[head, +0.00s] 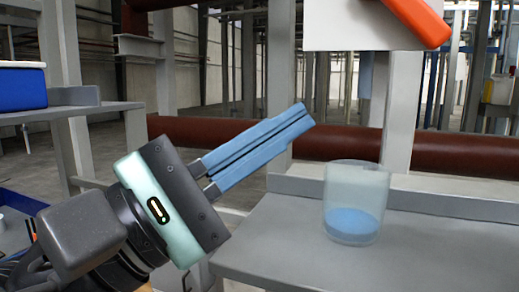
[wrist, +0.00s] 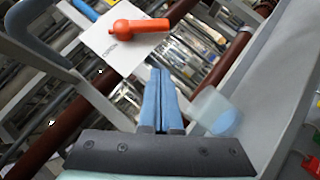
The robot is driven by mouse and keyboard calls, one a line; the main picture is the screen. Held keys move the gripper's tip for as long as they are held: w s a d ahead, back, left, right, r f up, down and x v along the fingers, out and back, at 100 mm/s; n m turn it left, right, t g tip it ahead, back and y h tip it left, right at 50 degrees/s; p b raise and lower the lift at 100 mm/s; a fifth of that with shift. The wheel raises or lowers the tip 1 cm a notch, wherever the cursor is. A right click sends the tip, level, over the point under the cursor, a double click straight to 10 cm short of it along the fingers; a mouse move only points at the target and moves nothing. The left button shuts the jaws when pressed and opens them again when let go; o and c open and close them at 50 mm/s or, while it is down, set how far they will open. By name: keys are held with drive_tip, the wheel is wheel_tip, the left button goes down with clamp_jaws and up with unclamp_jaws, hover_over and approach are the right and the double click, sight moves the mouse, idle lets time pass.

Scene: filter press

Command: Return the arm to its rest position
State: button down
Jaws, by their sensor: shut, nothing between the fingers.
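My gripper (head: 306,112) is in the middle of the head view, its two blue fingers shut together with nothing between them, pointing up and to the right. In the wrist view the closed fingers (wrist: 160,72) show at the centre. The gripper is in the air to the left of a clear cup (head: 356,200) with blue content at its bottom. The gripper and the cup are apart. The cup stands upright on a grey shelf (head: 270,235) and also shows in the wrist view (wrist: 222,118), right of the fingers.
An orange handle (head: 420,20) sits on a white panel (head: 345,25) at the upper right, above the cup. A dark red pipe (head: 450,155) runs behind the shelf. A blue bin (head: 22,88) stands on another shelf at the left. Grey posts rise behind.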

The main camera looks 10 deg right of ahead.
drive_tip(key=w+a+f+m+t+y+b, duration=0.1)
drive_tip(key=w+m+t+y, duration=0.2)
drive_tip(key=w+t+y, duration=0.65)
drive_tip(key=s+a+r+m+t+y, duration=0.2)
drive_tip(key=s+a+m+t+y, duration=0.1)
drive_tip(key=s+t+y, duration=0.2)
drive_tip(key=s+a+r+m+t+y+b, duration=0.1)
drive_tip(key=s+a+r+m+t+y, duration=0.1)
drive_tip(key=s+t+y, duration=0.4)
drive_tip(key=shift+s+a+r+m+y, duration=0.2)
drive_tip(key=shift+a+m+y, duration=0.3)
drive_tip(key=shift+a+y, duration=0.35)
